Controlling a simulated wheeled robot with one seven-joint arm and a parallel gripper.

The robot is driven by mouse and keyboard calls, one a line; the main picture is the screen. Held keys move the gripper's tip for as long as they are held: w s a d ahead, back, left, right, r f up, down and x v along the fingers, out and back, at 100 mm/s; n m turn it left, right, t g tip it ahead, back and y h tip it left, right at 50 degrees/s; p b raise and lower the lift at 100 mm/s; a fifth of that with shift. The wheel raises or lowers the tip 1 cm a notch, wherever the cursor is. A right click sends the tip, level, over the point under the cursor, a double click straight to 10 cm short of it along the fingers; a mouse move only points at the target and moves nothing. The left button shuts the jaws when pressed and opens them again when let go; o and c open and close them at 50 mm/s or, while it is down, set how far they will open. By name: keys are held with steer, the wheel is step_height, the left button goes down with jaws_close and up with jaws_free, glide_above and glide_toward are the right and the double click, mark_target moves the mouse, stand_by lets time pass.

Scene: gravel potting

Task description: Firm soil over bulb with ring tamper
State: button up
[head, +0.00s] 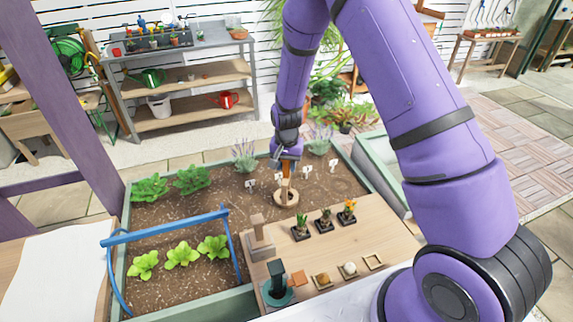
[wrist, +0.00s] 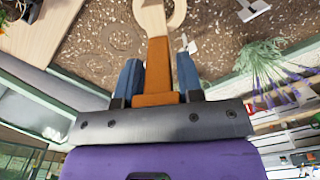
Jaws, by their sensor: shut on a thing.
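My gripper (head: 286,162) is over the far part of the soil bed. It is shut on the ring tamper's orange-brown handle, which shows between the blue fingers (wrist: 158,72) in the wrist view. The tamper's pale wooden ring (head: 286,199) is below the gripper at the soil (head: 225,205), close to the wooden board. I cannot tell whether the ring presses on the soil or hovers just above it. The ring is partly cut off at the top of the wrist view (wrist: 178,14). No bulb shows inside the ring.
The wooden board (head: 395,262) bears small potted plants (head: 325,221), bulbs in square trays (head: 322,281), a wooden block tool (head: 259,240) and a dark teal tool (head: 277,288). White markers (head: 306,169) and lavender (head: 244,155) stand behind the ring.

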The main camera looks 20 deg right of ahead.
steer(key=shift+f, duration=0.7)
stand_by(1.4)
steer(key=shift+r, duration=5.1)
steer(key=shift+r, duration=0.5)
step_height(320, 180, up, 6)
steer(key=d+f+n, duration=0.3)
steer(key=f, duration=0.4)
steer(key=d+f+n, duration=0.3)
steer(key=d+f, duration=0.1)
steer(key=f, duration=0.4)
steer(key=shift+s+f, duration=0.15)
steer(key=shift+s, duration=0.3)
